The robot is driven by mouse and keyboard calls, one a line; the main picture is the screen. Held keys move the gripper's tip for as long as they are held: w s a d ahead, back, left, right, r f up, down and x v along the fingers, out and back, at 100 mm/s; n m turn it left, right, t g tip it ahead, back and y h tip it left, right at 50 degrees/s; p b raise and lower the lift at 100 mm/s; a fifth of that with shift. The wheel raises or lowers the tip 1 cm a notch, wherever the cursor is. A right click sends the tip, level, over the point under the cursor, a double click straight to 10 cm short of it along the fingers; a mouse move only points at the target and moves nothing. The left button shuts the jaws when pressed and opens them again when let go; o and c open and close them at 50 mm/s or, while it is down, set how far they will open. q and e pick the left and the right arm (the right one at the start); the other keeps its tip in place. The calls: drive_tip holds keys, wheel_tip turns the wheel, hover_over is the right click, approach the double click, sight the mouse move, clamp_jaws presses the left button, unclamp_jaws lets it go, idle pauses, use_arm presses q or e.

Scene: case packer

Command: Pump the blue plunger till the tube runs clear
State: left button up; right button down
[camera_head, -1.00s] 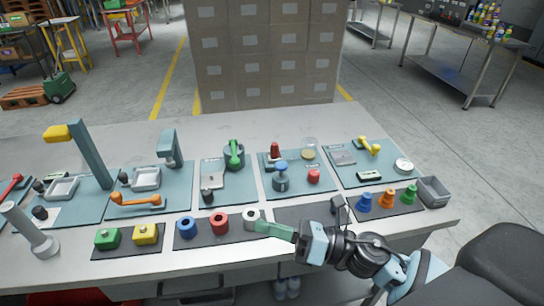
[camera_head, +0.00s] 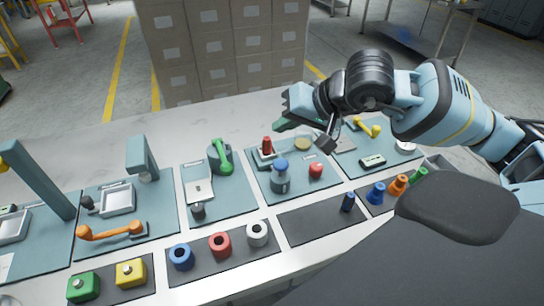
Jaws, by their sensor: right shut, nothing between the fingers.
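The blue plunger (camera_head: 281,164) is a rounded blue knob on top of a grey-blue pump body (camera_head: 280,184), upright on a teal panel (camera_head: 253,193). A clear round vessel with yellowish liquid (camera_head: 303,142) stands behind it to the right; I cannot make out a separate tube. My left gripper is not in view.
On the same panel are a red-topped piece (camera_head: 267,147) and a red button (camera_head: 316,170). A green lever (camera_head: 221,157) stands on the panel to the left. Blue, red and white rings (camera_head: 257,233) lie in front. Stacked cartons (camera_head: 215,50) stand behind the table.

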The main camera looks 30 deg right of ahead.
drive_tip(key=b, duration=0.4)
hover_over(285, 165)
wheel_tip(285, 165, down, 7)
drive_tip(key=shift+f, duration=0.1)
drive_tip(key=shift+f+b, duration=0.6)
drive_tip(key=shift+b, duration=0.1)
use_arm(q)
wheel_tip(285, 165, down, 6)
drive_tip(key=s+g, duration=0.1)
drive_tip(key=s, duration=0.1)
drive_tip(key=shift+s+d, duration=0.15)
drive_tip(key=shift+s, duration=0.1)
use_arm(e)
drive_tip(key=shift+r, duration=0.1)
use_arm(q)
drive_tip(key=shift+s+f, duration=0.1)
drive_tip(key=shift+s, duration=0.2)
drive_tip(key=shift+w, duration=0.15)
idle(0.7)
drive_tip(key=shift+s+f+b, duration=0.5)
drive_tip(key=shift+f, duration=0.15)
use_arm(e)
drive_tip(key=shift+f, duration=0.45)
